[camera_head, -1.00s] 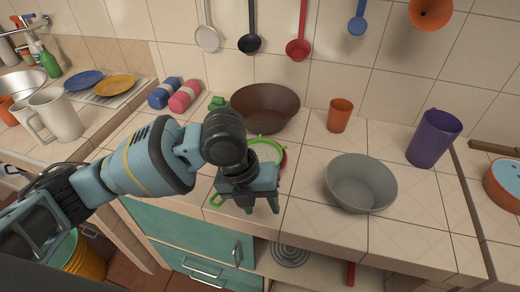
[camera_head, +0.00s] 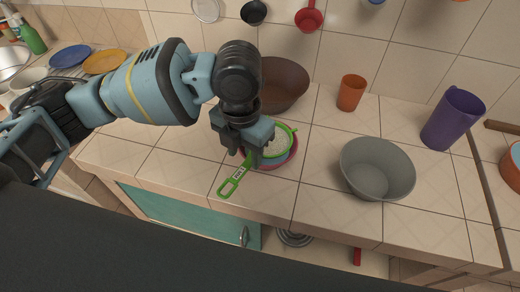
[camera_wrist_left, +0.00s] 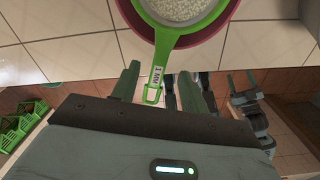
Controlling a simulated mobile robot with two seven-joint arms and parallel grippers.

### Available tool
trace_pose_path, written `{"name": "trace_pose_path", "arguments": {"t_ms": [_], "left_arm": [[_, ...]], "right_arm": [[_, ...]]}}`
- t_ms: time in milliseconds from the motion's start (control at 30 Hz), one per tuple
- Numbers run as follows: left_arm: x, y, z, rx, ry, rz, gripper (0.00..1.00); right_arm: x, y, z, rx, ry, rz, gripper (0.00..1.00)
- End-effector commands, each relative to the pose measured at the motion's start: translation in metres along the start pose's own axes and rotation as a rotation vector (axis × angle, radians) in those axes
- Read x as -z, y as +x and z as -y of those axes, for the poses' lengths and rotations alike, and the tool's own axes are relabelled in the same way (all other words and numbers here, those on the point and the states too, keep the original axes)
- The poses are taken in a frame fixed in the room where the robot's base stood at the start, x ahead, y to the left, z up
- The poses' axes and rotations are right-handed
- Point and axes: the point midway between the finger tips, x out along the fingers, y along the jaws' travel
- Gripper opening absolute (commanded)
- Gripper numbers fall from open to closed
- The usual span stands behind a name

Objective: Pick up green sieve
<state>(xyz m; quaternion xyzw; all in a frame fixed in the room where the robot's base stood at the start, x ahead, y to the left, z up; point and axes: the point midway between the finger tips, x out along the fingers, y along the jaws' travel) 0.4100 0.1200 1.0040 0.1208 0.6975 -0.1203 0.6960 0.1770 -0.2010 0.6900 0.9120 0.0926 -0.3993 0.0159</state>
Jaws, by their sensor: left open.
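The green sieve (camera_head: 292,129) rests over a pink-red bowl (camera_head: 290,161) on the tiled counter. Its pale mesh is partly hidden by my left gripper (camera_head: 245,152), and its handle (camera_head: 233,183) points toward the front left. My left gripper is open and appears above the sieve's near-left side. In the left wrist view, the sieve handle (camera_wrist_left: 160,52) reaches between the two open fingers (camera_wrist_left: 158,76) as seen from there; contact cannot be told.
A grey bowl (camera_head: 362,157) stands to the right, an orange cup (camera_head: 351,93) behind it and a purple cup (camera_head: 453,119) farther right. A brown bowl (camera_head: 284,84) stands behind the gripper. The counter's front edge is close to the sieve handle.

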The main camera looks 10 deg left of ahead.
Motion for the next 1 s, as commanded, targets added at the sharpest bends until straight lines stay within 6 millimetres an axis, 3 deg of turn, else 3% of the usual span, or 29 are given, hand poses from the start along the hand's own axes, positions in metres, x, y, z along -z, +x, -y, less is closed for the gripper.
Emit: {"name": "trace_pose_path", "arguments": {"t_ms": [167,533,833,1000], "left_arm": [[-0.001,0.004,0.000,0.000,-0.001,0.000,0.45],[-0.007,0.049,0.000,-0.001,-0.001,0.001,0.45],[-0.007,0.053,0.000,-0.001,0.000,0.004,0.45],[-0.007,0.052,0.000,-0.001,0.000,0.004,0.22]], "right_arm": [[0.000,0.000,0.000,0.000,0.000,-0.001,0.67],[0.000,0.000,0.000,0.001,0.000,0.000,0.67],[0.000,0.000,0.000,0.001,0.000,0.000,0.67],[0.000,0.000,0.000,0.001,0.000,0.000,0.67]]}}
